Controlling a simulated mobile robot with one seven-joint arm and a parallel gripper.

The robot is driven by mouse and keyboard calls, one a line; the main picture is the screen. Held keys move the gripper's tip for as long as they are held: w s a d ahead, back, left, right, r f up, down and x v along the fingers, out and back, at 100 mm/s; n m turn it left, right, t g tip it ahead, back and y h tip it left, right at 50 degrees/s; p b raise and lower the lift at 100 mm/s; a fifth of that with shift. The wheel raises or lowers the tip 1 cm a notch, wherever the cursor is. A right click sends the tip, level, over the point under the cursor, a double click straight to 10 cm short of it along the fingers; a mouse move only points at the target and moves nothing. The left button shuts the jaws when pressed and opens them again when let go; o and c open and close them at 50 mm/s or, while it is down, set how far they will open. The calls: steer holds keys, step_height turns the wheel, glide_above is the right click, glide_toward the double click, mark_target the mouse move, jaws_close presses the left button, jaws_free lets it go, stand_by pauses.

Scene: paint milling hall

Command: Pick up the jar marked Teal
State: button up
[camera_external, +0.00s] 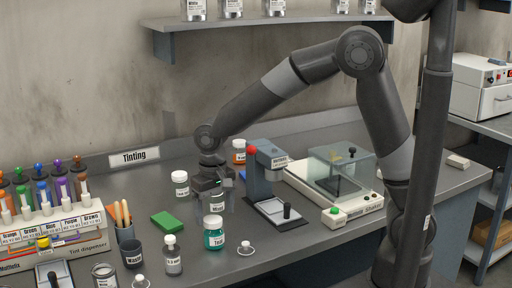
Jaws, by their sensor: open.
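The jar marked Teal (214,234) stands upright on the bench, with a white lid and teal body. My gripper (214,207) points down just behind this jar in the picture, open. A pale jar (217,203) with a label too small to read for sure shows between or behind its fingers; I cannot tell whether they touch it. The Teal jar is in front of the fingers and apart from them.
White-lidded jars stand nearby, one white (181,184) and one orange (239,152).

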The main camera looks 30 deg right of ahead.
mark_target(213, 219)
steer(key=f, duration=0.5)
steer(key=shift+w+a, duration=0.1)
steer(key=shift+a, duration=0.2)
steer(key=shift+c, duration=0.2)
steer(key=c, duration=1.1)
